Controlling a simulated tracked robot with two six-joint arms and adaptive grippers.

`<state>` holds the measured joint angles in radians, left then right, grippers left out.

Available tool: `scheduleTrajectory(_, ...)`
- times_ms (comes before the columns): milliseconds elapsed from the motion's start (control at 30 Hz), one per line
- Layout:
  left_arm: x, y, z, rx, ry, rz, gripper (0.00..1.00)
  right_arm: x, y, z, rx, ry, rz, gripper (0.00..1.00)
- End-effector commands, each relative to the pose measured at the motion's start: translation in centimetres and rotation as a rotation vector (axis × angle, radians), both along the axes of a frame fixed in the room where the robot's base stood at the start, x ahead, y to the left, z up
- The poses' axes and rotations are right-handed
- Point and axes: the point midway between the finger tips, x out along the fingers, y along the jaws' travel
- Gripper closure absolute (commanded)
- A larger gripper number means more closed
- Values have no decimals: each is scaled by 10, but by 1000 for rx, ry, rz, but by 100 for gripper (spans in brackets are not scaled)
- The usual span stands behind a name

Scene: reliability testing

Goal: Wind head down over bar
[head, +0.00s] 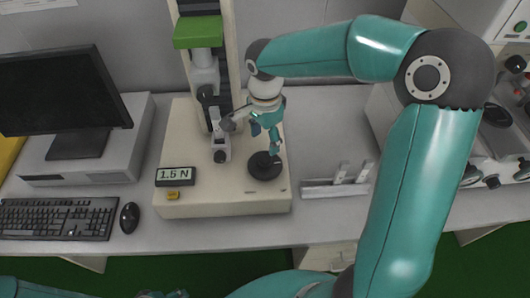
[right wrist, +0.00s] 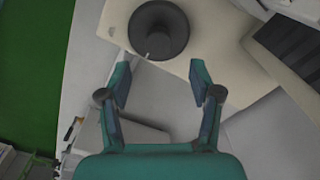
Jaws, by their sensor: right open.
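The test stand (head: 224,203) has a pale base and a tall column. Its head is a green block (head: 198,32) with a grey grip hanging below it. The grey lower fixture (head: 221,148) stands under that grip; I cannot clearly make out the bar there. A black round handwheel (head: 265,167) sits on the base's right side, and it also shows at the top of the right wrist view (right wrist: 158,30). My right gripper (head: 266,138) is open and empty above the handwheel, its fingers (right wrist: 160,78) apart and not around it.
A display (head: 175,177) on the base's front reads 1.5 N, with a small yellow button (head: 173,196) below. A monitor (head: 65,95), keyboard (head: 60,219) and mouse (head: 130,217) are at left. A low metal rack (head: 320,190) stands right of the stand.

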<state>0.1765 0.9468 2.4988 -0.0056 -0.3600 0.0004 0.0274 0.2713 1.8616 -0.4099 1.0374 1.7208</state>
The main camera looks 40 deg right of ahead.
Motion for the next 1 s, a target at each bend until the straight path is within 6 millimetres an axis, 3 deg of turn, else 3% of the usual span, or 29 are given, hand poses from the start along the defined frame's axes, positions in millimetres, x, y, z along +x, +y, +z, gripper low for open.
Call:
scheduleTrajectory(200,0,0,6,0,0,0,48,-2,-1,-43,2,5,-2,36)
scheduleTrajectory(400,0,0,8,0,0,0,48,-1,-1,-66,1,3,-2,36)
scheduleTrajectory(800,0,0,8,0,0,0,48,-1,-1,-73,1,0,-3,36)
scheduleTrajectory(1000,0,0,8,0,0,0,48,-1,-1,-73,1,0,-2,70)
